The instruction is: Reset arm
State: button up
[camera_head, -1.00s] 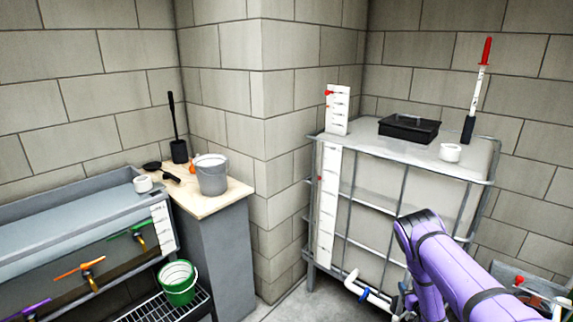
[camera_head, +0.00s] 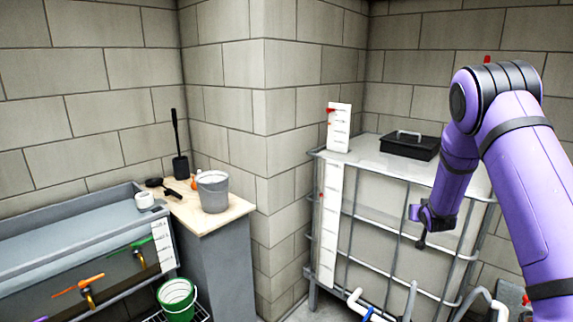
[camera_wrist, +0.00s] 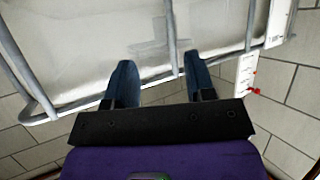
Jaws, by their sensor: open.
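My purple arm is raised and bent at the right of the head view, in front of the white caged tank (camera_head: 385,195). My gripper (camera_head: 420,240) hangs at the end of the forearm, pointing down beside the tank's front; its fingers are small in this view. In the wrist view my gripper (camera_wrist: 158,75) shows two dark blue fingers spread apart with nothing between them. The tank's grey bars and pale wall (camera_wrist: 85,50) lie beyond the fingertips. I cannot tell how close the fingers are to the bars.
A black tray with a handle (camera_head: 408,146) sits on the tank top. A white gauge strip (camera_head: 331,220) runs down its corner. At left are a grey trough (camera_head: 70,240), a wooden-topped counter (camera_head: 225,218) with a grey bucket (camera_head: 213,190), and a green bucket (camera_head: 177,299) below.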

jog(key=s+a+r+g+y, duration=0.15)
jog(key=s+a+r, duration=0.25)
jog(key=s+r, duration=0.7)
jog(key=s+a+r+g, duration=0.2)
jog(key=s+a+r, duration=0.2)
jog(key=s+r, duration=0.65)
jog(key=s+a+r+n+g, duration=0.1)
jog(key=s+a+r+g, duration=0.1)
jog(key=s, duration=1.3)
jog(key=s+a+r+n+g+y, duration=0.1)
jog(key=s+a+r, duration=0.4)
jog(key=s, duration=1)
jog(key=shift+s+g, duration=0.3)
jog(key=shift+g, duration=0.15)
jog(key=shift+a+y, duration=0.1)
jog(key=shift+y, duration=0.15)
jog(key=shift+c, duration=0.7)
